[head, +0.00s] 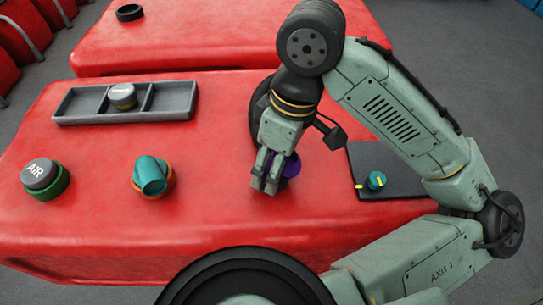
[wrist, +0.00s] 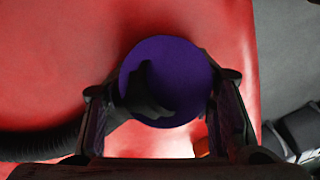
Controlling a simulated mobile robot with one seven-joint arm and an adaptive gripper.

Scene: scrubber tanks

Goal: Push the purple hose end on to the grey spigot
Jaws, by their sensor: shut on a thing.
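The purple hose end (head: 292,167) is held in my gripper (head: 271,183) over the right part of the near red tank top. In the wrist view the purple hose end (wrist: 178,70) shows as a round face between the two fingers of my gripper (wrist: 162,112), with a dark shadow across it. The fingers are shut on its sides. In the head view my fingers hide much of it. I cannot make out the grey spigot in either view, nor tell whether the hose end touches anything below.
A grey tray (head: 71,119) holds a round cap (head: 123,95). An AIR cap (head: 40,173) on a green collar and a teal elbow (head: 151,174) on an orange collar stand left. A dark panel (head: 378,159) with a teal knob (head: 376,181) lies right. A black hose (wrist: 40,143) runs left.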

